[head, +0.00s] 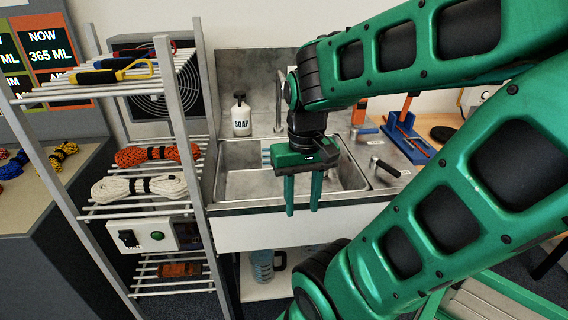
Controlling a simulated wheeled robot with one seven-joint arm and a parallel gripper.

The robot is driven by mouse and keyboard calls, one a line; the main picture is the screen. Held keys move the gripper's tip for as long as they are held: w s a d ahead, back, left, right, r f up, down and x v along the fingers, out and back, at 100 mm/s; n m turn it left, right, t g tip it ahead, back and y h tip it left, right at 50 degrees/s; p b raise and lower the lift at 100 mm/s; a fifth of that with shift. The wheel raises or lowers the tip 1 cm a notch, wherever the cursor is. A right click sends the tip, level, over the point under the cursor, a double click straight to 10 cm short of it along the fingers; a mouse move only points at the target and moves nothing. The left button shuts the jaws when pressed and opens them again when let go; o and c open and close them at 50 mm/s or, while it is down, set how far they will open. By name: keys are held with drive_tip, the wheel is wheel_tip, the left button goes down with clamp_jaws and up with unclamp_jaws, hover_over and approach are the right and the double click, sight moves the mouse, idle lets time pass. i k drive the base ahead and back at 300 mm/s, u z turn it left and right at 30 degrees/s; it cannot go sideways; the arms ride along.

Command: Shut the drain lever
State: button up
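A sink (235,186) is set in a steel counter. On the counter to its right is a small lever with a dark knob and metal arm (385,167), beside a pale label. A second metal lever-like fitting (366,130) sits farther back, also on the right. I cannot read the labels, so I cannot tell which one is the drain lever. My gripper (302,211) hangs in front of the sink, fingers pointing down and apart, with nothing between them. It is to the left of both fittings and touches neither. My arm hides part of the sink and tap.
A soap bottle (241,116) stands behind the sink. A wire rack (163,104) with rope coils stands close on the left. A blue holder with an orange-handled tool (403,131) is at the right.

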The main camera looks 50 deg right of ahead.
sight(375, 161)
drive_tip(key=z, duration=1.8)
